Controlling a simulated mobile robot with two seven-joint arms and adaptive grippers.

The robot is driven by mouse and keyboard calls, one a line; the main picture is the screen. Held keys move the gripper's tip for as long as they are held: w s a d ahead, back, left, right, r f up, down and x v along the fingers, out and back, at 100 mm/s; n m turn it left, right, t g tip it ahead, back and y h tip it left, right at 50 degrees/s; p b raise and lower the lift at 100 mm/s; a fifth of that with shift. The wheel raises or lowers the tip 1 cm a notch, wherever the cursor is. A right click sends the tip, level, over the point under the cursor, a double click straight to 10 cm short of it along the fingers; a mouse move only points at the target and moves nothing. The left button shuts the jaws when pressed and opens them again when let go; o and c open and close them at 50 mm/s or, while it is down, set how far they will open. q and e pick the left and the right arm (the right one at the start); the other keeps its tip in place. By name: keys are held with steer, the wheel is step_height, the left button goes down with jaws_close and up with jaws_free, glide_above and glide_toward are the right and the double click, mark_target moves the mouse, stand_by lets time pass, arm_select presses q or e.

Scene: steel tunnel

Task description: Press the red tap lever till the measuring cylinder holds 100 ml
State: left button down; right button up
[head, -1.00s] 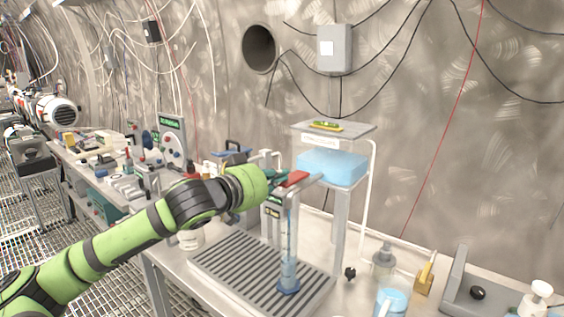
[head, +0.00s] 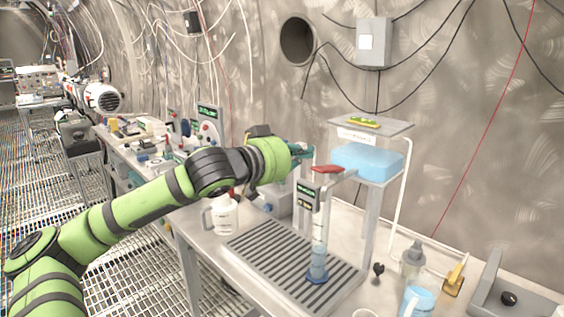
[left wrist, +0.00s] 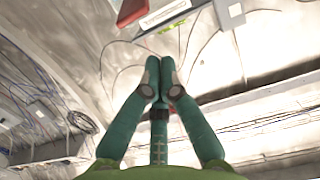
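The red tap lever (head: 327,169) sits on the tap below the blue water tank (head: 368,160). The clear measuring cylinder (head: 318,240) stands upright under the tap on its blue base, with bluish liquid in its lower part; I cannot read the level. My left gripper (head: 303,154) is just left of the lever and slightly higher in the head view, seemingly apart from it. In the left wrist view its teal fingers (left wrist: 160,65) are together with nothing between them, and the red lever (left wrist: 131,11) shows beyond them at the top. My right gripper is out of view.
The cylinder stands on a slatted drip tray (head: 270,255). A white jug (head: 222,215) is left of the tray. A beaker of blue liquid (head: 417,301), a grey bottle (head: 412,260) and a yellow-handled item (head: 454,282) are on the right.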

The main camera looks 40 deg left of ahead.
arm_select(q)
steer(key=s+r+b, duration=0.1)
steer(key=s+b, duration=0.3)
steer(key=s, duration=0.2)
steer(key=shift+r, duration=0.3)
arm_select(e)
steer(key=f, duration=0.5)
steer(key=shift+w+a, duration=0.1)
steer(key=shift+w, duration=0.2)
arm_select(q)
steer(key=shift+a, duration=0.15)
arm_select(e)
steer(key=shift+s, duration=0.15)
